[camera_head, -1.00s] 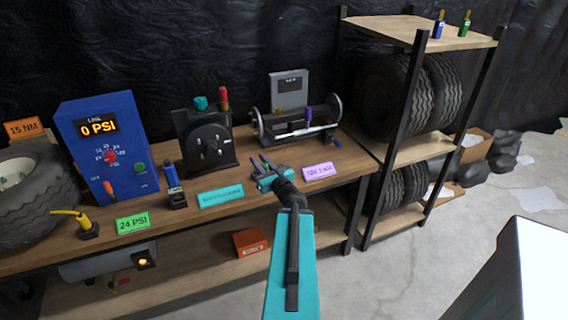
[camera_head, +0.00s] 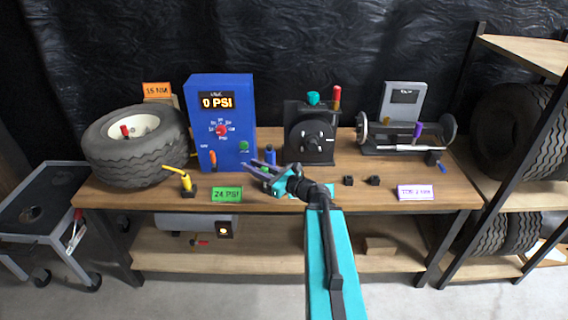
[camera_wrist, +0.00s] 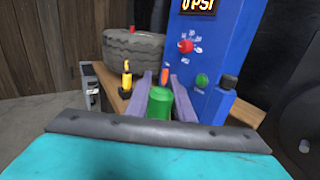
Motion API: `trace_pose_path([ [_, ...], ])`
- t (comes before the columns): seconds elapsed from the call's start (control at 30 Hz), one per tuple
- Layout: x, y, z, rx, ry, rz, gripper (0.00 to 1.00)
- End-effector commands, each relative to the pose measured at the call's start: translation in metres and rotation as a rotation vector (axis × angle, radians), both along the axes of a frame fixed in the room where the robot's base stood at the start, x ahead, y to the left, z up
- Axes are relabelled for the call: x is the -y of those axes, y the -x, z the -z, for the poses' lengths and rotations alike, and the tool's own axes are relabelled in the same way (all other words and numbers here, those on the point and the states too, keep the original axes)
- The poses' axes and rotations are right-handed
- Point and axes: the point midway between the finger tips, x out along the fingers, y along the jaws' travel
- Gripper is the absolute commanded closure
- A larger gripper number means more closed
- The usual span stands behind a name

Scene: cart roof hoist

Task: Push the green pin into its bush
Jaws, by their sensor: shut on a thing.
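My gripper (camera_head: 256,171) reaches over the front of the workbench, ahead of the blue PSI box. In the wrist view its two purple-grey fingers (camera_wrist: 161,78) stand either side of a green cylinder (camera_wrist: 159,103), which looks like the green pin. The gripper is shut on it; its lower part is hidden. In the head view the pin is too small to make out. I cannot make out its bush in either view.
The bench (camera_head: 330,203) carries a tyre (camera_head: 135,160), the blue PSI box (camera_head: 220,125), a yellow-handled tool (camera_head: 181,178), a black dial device (camera_head: 310,140) and a wheel balancer (camera_head: 405,132). A wheeled grey cart (camera_head: 40,225) stands left. A tyre rack (camera_head: 530,148) stands right.

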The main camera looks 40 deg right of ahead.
Motion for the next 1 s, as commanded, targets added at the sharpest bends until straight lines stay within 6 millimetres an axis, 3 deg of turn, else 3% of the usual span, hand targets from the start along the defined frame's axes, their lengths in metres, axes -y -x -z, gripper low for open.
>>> trace_pose_path([
  [0.03, -0.021, -0.005, -0.001, 0.0, 0.0, -0.048, 1.0],
  [0.23, -0.098, -0.012, -0.003, 0.001, 0.001, -0.236, 1.0],
  [0.5, -0.196, -0.006, -0.002, 0.0, 0.0, -0.482, 1.0],
  [0.7, -0.235, 0.002, -0.001, 0.0, 0.0, -0.585, 1.0],
  [1.0, -0.242, 0.005, -0.001, 0.0, 0.0, -0.607, 1.0],
])
